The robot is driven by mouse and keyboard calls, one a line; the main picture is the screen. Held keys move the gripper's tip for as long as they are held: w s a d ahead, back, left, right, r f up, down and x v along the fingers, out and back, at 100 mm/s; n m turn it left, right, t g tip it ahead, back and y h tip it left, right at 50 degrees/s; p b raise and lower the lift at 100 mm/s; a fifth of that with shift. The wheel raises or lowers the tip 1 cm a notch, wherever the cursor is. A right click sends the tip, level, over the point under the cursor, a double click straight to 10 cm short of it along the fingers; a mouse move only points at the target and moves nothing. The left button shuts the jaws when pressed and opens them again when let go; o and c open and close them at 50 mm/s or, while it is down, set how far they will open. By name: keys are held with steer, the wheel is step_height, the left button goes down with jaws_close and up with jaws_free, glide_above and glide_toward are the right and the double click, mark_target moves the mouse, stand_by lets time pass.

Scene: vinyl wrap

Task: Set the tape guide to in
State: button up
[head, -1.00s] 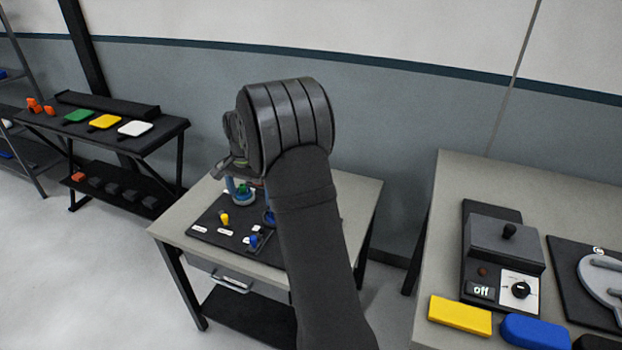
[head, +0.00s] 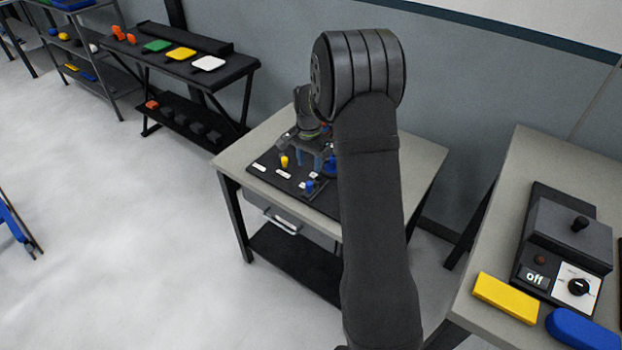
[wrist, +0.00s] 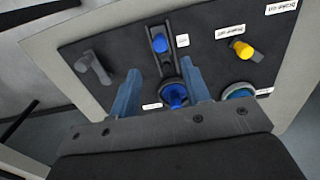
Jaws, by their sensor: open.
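A black control board (wrist: 115,50) lies on a grey table and carries several small controls with white labels. I cannot read which label names the tape guide. A blue peg (wrist: 159,43) sits at one end of a dark slotted strip; it also shows in the head view (head: 309,185). A round blue knob (wrist: 175,95) stands at the strip's other end, between my fingers. A yellow knob (wrist: 241,49) is to the right, and a grey lever (wrist: 94,68) to the left. My gripper (wrist: 160,66) is open, its blue fingers apart and empty above the board; it also shows in the head view (head: 309,162).
A teal-rimmed round part (wrist: 238,92) is close to my right finger. In the head view, a right-hand table (head: 484,258) holds a device reading "off", a yellow block (head: 505,298) and a blue block (head: 580,328). The floor (head: 130,240) at left is clear.

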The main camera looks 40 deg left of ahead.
mark_target(309, 183)
step_height(309, 183, down, 8)
steer(key=shift+f, duration=0.1)
steer(key=shift+c, duration=0.2)
